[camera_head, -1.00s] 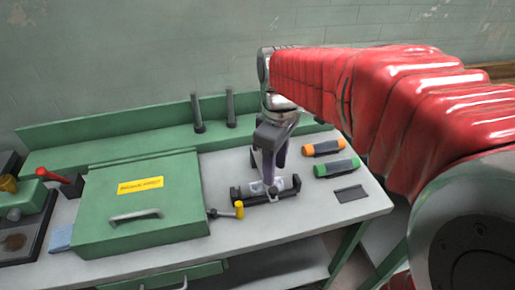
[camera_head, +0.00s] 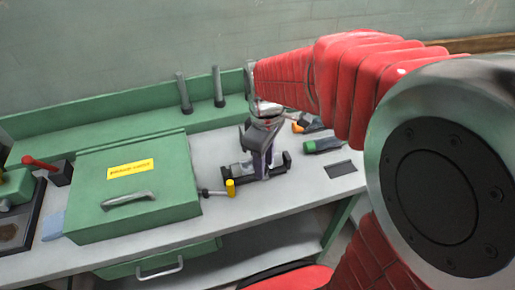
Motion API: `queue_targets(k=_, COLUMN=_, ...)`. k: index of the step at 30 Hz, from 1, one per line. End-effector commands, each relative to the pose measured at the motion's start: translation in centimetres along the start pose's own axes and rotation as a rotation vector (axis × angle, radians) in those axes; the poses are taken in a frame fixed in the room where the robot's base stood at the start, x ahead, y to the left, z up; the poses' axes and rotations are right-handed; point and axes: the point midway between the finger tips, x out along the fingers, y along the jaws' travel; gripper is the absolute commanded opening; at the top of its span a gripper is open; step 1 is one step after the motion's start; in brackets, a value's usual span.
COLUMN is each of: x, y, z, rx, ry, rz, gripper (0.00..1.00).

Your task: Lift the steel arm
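My gripper (camera_head: 257,172) points down at a black holder (camera_head: 279,168) on the bench top. Its fingers overlap the holder in this view, and I cannot tell whether they touch it. A pale, shiny piece (camera_head: 240,170) shows in the holder beside the fingers; it is too small to make out. I cannot tell whether the fingers are open or closed on something. No part is clearly recognisable as the steel arm. A short metal rod with a yellow knob (camera_head: 230,187) sticks out from the right side of a green box (camera_head: 125,190).
The box has a yellow label and a grey handle (camera_head: 127,199). Dark posts (camera_head: 184,92) stand along the green back ledge. Green (camera_head: 322,145) and orange (camera_head: 303,126) cylinders and a dark flat plate (camera_head: 340,168) lie right of the holder. A red-handled lever (camera_head: 42,165) is at left.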

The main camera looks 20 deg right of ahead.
Motion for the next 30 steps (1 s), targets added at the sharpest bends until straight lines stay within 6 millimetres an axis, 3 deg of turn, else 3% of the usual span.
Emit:
queue_targets(k=13, x=-0.02, y=0.03, z=0.01, rx=0.001, ry=0.000, rz=0.000, gripper=0.00)
queue_targets(k=30, x=-0.25, y=0.25, z=-0.24, rx=0.002, ry=-0.007, rz=-0.009, gripper=0.00)
